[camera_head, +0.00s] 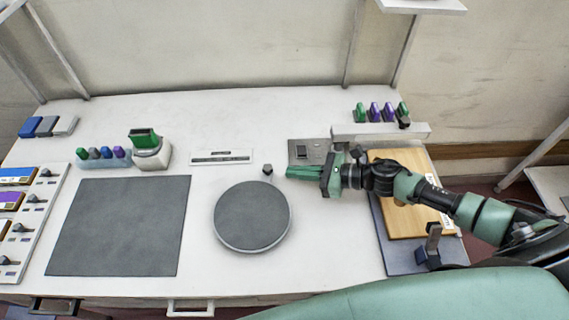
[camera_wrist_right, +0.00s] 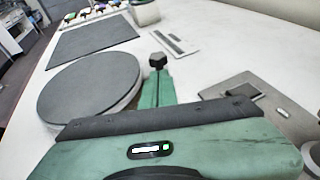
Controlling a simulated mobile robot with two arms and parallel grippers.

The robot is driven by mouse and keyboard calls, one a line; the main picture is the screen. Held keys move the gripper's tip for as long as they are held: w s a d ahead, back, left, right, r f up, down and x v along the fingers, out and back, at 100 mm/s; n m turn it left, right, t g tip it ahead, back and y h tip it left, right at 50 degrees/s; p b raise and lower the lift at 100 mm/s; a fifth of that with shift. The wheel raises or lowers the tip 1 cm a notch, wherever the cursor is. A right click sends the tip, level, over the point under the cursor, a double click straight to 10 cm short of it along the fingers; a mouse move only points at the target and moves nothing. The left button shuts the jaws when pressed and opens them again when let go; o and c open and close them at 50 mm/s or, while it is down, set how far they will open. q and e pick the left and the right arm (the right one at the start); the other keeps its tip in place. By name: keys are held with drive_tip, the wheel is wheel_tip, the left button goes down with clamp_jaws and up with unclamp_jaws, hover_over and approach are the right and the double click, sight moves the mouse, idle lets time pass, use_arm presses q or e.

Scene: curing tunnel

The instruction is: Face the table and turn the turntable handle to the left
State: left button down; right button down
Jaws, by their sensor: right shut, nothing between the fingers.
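The round grey turntable (camera_head: 252,215) stands on the white table; it also shows in the right wrist view (camera_wrist_right: 88,84). Its small dark handle knob (camera_head: 267,169) sticks up at the disc's back edge, slightly to the right. The knob shows in the right wrist view (camera_wrist_right: 158,60) just beyond my fingertips. My right gripper (camera_head: 289,172) is shut and empty. Its green fingers point left at the knob, with a small gap seen in the head view. Whether they touch it I cannot tell. My left gripper is not in view.
A dark grey mat (camera_head: 120,225) lies left of the turntable. A switch plate (camera_head: 308,152) lies behind my right gripper. A wooden board (camera_head: 400,215) lies under my right arm. A white label strip (camera_head: 221,156) lies behind the turntable. The table between mat and turntable is clear.

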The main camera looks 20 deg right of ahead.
drive_tip(key=shift+w+a+r+p, duration=0.25)
drive_tip(key=shift+w+a+p, duration=0.2)
drive_tip(key=shift+w+a, duration=0.45)
drive_tip(key=shift+w+a+f, duration=0.1)
drive_tip(key=shift+a+f, duration=0.1)
drive_tip(key=shift+a, duration=0.25)
